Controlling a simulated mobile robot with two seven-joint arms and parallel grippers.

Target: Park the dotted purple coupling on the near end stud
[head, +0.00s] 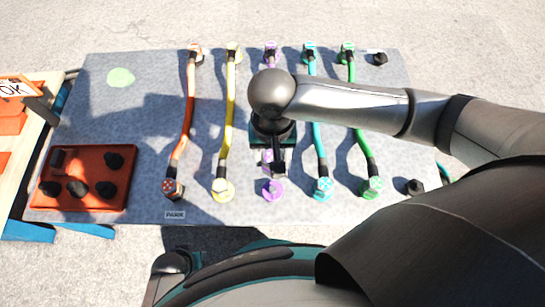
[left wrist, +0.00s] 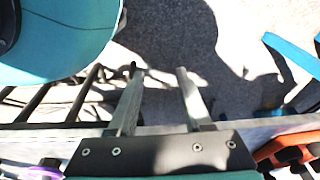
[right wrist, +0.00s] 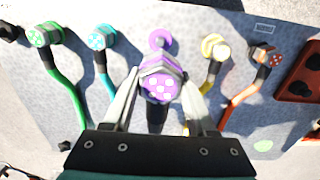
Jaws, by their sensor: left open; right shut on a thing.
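The purple coupling with white dots (right wrist: 160,84) is between the fingers of my right gripper (right wrist: 160,75), which is shut on it. The purple base disc (right wrist: 160,40) is bare just beyond it in the right wrist view; it also shows in the head view (head: 273,190). Whether the coupling is clear of the panel is hard to tell. In the head view my right gripper (head: 276,160) mostly hides the coupling. A black stud (head: 415,187) stands at the near right end of the panel. My left gripper (left wrist: 158,72) is open and empty, above the floor before the panel edge.
Orange (head: 187,115), yellow (head: 230,115), cyan (head: 319,140) and green (head: 357,120) hoses run across the grey panel (head: 120,125). A red tray (head: 80,200) with several black plugs lies at left. A PARK label (head: 175,214) sits at the near edge. Another black stud (head: 380,58) is far right.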

